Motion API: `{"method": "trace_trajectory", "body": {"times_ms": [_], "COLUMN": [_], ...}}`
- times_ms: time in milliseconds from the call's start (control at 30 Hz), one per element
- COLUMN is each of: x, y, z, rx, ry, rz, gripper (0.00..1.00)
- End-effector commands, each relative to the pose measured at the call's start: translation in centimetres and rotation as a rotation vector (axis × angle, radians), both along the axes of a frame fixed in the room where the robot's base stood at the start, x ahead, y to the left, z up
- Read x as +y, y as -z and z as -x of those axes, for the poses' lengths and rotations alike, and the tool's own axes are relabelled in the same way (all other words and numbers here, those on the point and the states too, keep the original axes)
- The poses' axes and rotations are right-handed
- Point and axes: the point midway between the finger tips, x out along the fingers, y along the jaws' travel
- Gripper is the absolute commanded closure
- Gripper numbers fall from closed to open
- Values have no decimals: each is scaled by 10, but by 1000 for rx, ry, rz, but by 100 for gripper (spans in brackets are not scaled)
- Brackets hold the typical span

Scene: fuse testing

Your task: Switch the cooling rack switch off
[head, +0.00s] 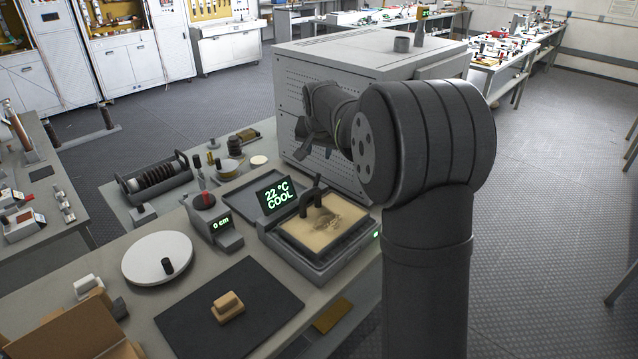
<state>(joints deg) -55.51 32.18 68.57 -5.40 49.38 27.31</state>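No part labelled as the cooling rack switch can be made out in the head view. A tray-like unit (282,252) on the bench has a display (278,194) reading "22 °C COOL" in green. A sand-coloured bed with a dark upright handle sits in it, and a small green light (376,235) shows at its right edge. A large grey perforated cabinet (350,65) stands behind it. My gripper (305,150) hangs in front of the cabinet's left side, above and behind the tray unit. Its fingers are dark and small, and their opening is unclear. My arm hides the cabinet's right part.
A white disc (158,258) with a black knob and a black mat (270,310) bearing a tan block (228,307) lie nearer. A coil device (152,178) stands at the back left.

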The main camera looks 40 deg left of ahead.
Motion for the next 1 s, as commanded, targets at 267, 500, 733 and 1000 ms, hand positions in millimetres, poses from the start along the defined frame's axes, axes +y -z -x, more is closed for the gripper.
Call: {"method": "trace_trajectory", "body": {"times_ms": [267, 500, 733, 1000], "x": [-3, 6, 24, 46], "y": [-11, 11, 56, 108], "z": [-24, -29, -40, -52], "rx": [128, 139, 139, 137], "ry": [4, -1, 0, -1], "rz": [-1, 2, 3, 1], "gripper": [64, 64, 64, 64]}}
